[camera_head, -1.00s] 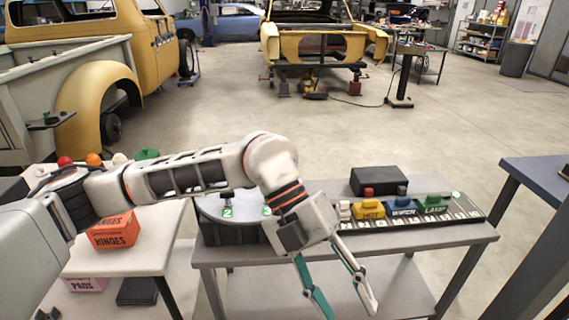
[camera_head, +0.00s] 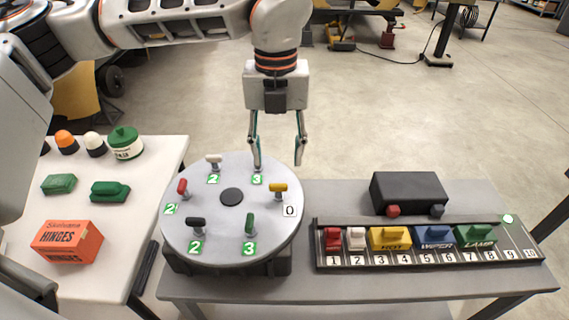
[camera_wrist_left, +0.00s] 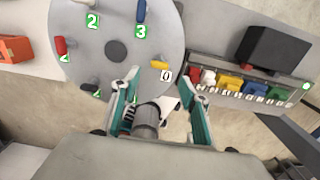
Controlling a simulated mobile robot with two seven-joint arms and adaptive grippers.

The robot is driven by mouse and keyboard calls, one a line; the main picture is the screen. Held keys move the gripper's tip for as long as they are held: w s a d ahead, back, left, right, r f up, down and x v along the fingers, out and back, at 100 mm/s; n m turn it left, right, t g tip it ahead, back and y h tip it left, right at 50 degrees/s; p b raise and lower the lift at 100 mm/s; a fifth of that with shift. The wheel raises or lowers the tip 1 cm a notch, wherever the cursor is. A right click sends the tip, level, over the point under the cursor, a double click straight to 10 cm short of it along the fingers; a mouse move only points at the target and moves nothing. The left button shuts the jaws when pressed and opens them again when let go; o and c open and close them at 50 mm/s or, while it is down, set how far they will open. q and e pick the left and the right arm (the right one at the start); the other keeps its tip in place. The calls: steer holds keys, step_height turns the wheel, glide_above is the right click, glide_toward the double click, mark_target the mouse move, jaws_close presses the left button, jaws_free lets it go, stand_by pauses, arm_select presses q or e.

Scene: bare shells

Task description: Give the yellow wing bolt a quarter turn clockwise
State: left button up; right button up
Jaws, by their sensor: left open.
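The yellow wing bolt (camera_head: 278,188) stands on the right side of a round grey disc (camera_head: 200,239), with a white tag reading 0 beside it. My left gripper (camera_head: 279,165) is open and empty, pointing down. In the head view its fingertips appear just behind and above the yellow bolt, apart from it. In the left wrist view the yellow bolt (camera_wrist_left: 160,64) shows just beyond the gap between the open fingers (camera_wrist_left: 160,78). A finger covers part of the bolt at the disc's back right in the head view. My right gripper is not in view.
Red (camera_head: 182,188), white (camera_head: 214,161), black (camera_head: 196,223) and green (camera_head: 250,224) bolts share the disc, with green number tags. A numbered rail (camera_head: 420,262) with coloured blocks and a black box (camera_head: 408,192) stand to the right. A white table (camera_head: 120,255) is at left.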

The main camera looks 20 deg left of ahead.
mark_target(278, 184)
arm_select(q)
steer(key=shift+s+f, duration=0.1)
steer(key=shift+f, duration=3.75)
steer(key=c, duration=1.1)
